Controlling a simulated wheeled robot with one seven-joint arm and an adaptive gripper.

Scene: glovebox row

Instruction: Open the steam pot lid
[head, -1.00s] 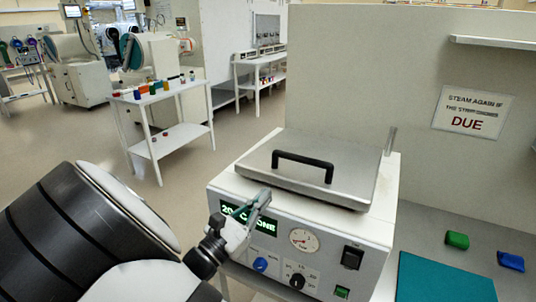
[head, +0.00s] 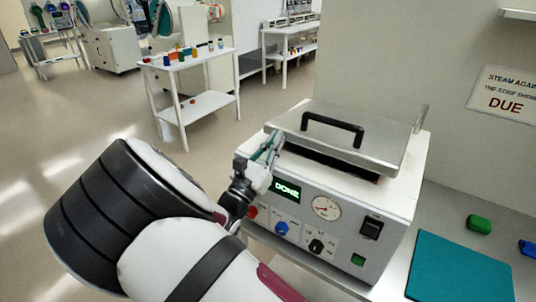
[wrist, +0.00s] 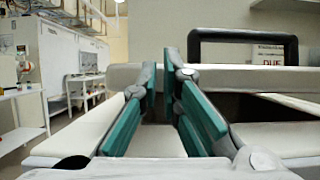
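The steam pot is a white box (head: 400,205) with a green display reading DONE, a gauge and knobs on its front. Its flat steel lid (head: 385,137) has a black bar handle (head: 333,125) on top. The lid's front edge is raised, and a dark gap shows beneath it; the lid also shows in the wrist view (wrist: 240,77). My gripper (head: 275,145) is at the lid's front left corner, away from the handle. Whether a fingertip touches the lid's edge is unclear.
A grey bench with a teal mat (head: 460,270) and a green block (head: 479,224) is to the right. A wall with a DUE sign (head: 505,95) stands behind. A white trolley (head: 190,65) with small coloured items is at the back left. Floor is clear at left.

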